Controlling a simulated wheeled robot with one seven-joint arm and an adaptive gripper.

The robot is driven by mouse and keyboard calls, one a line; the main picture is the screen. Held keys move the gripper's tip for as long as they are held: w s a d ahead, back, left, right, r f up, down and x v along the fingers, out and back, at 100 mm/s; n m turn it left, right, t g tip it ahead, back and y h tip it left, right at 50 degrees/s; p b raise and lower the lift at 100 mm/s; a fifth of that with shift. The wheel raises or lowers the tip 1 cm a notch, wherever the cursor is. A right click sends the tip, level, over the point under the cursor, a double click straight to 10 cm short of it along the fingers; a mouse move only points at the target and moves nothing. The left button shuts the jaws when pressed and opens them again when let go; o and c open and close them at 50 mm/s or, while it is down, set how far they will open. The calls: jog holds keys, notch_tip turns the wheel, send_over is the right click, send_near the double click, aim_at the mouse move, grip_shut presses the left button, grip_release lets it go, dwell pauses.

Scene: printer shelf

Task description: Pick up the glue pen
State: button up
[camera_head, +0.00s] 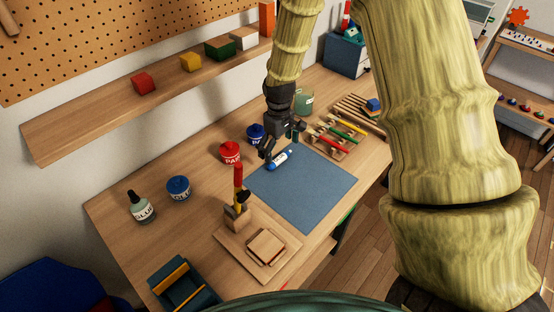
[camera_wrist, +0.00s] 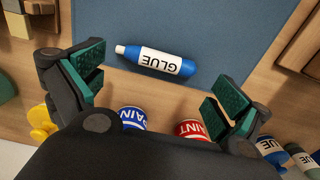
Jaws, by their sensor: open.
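The glue pen (camera_wrist: 157,61) is a blue tube with a white label reading "GLUE" and a white tip. It lies on its side on the blue mat (camera_wrist: 200,22), near the mat's edge. In the head view the glue pen (camera_head: 280,159) lies near the mat's back corner, close to the gripper fingers. My gripper (camera_head: 283,152) is open and empty. In the wrist view its two green-padded fingers (camera_wrist: 158,93) are spread wide, and the pen shows between and beyond them, not touching either one.
Paint jars, red (camera_head: 230,153) and blue (camera_head: 255,133), stand just behind the mat. A rack with coloured tools (camera_head: 340,136) is to the right. A wooden block holder (camera_head: 237,215), a blue jar (camera_head: 178,189) and a glue bottle (camera_head: 141,207) are to the left. Most of the mat is clear.

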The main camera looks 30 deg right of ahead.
aim_at(280, 160)
jog(key=shift+s+f, duration=0.1)
jog(key=shift+f, duration=0.1)
jog(key=shift+s+f+p, duration=0.45)
jog(key=shift+s+p, duration=0.25)
jog(key=shift+s+a+f, duration=0.1)
jog(key=shift+s+f, duration=0.05)
jog(key=shift+f, duration=0.2)
jog(key=shift+w+f+p, duration=0.15)
jog(key=shift+w+f, duration=0.15)
jog(key=shift+f, duration=0.3)
jog(key=shift+w+f+p, duration=0.15)
jog(key=shift+w+f, duration=0.1)
jog(key=shift+f, duration=0.3)
jog(key=shift+s+r, duration=0.15)
jog(key=shift+s, duration=0.15)
jog(key=shift+w, duration=0.2)
jog(key=c, duration=0.6)
jog(key=shift+s, duration=0.15)
jog(key=shift+c, duration=0.6)
